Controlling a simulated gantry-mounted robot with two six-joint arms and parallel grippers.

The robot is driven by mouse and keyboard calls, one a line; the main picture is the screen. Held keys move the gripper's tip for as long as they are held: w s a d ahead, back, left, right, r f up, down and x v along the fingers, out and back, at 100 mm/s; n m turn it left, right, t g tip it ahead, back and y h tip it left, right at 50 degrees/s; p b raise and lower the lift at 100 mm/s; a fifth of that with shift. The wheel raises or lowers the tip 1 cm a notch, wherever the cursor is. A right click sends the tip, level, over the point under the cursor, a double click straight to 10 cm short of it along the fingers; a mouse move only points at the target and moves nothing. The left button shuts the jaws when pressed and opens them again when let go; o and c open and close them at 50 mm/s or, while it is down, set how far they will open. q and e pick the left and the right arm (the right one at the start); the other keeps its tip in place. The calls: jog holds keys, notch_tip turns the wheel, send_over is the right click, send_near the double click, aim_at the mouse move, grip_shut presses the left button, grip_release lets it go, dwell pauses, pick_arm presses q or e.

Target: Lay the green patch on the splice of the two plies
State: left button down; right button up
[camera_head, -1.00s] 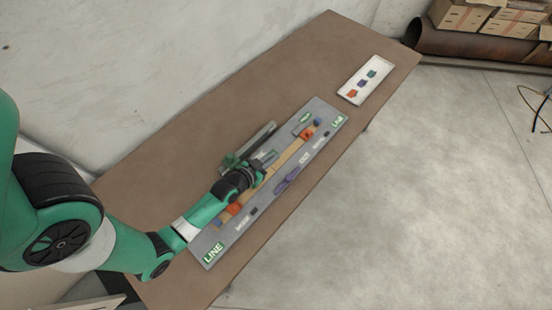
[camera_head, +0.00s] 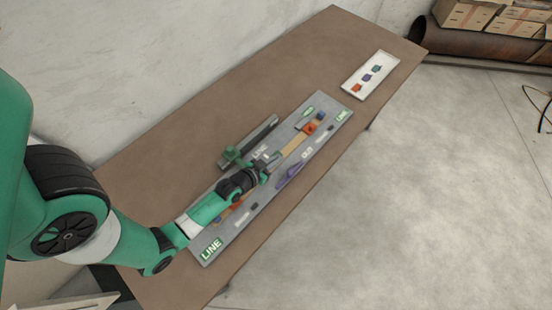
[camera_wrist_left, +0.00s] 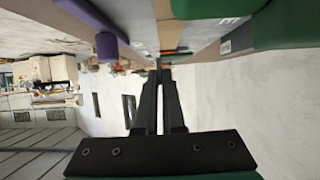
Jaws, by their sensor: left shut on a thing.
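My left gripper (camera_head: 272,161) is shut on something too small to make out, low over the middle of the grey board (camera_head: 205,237). In the left wrist view its fingers (camera_wrist_left: 161,68) are close together, with a tiny reddish spot at their tips. A tan ply strip (camera_head: 294,145) runs along the board; my gripper and wrist hide its middle, so I cannot see the splice. An orange block (camera_head: 310,129) is at its far end. A small green patch-like piece (camera_head: 377,69) lies in the white tray (camera_head: 350,91). My right gripper is not in view.
A purple tool (camera_head: 289,175) lies on the board right of my gripper. A dark grey rail (camera_head: 258,135) and a green post (camera_head: 233,155) stand on its left. Purple (camera_head: 367,77) and orange pieces (camera_head: 356,87) share the tray. The brown table (camera_head: 345,35) is clear behind.

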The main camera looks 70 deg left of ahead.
aim_at(276, 169)
pick_arm(q)
jog(key=shift+f+b, duration=1.6)
jog(key=shift+f, duration=0.45)
jog(key=c, duration=0.9)
grip_release()
jog(key=shift+c, duration=0.2)
notch_tip(276, 169, up, 4)
jog(key=shift+f+p, duration=0.1)
jog(key=shift+p, duration=0.9)
jog(key=s+d+r, duration=0.9)
jog(key=d, duration=0.1)
jog(key=shift+s+d+r+b, duration=0.15)
jog(key=shift+d+b, duration=0.1)
jog(key=shift+b, duration=0.05)
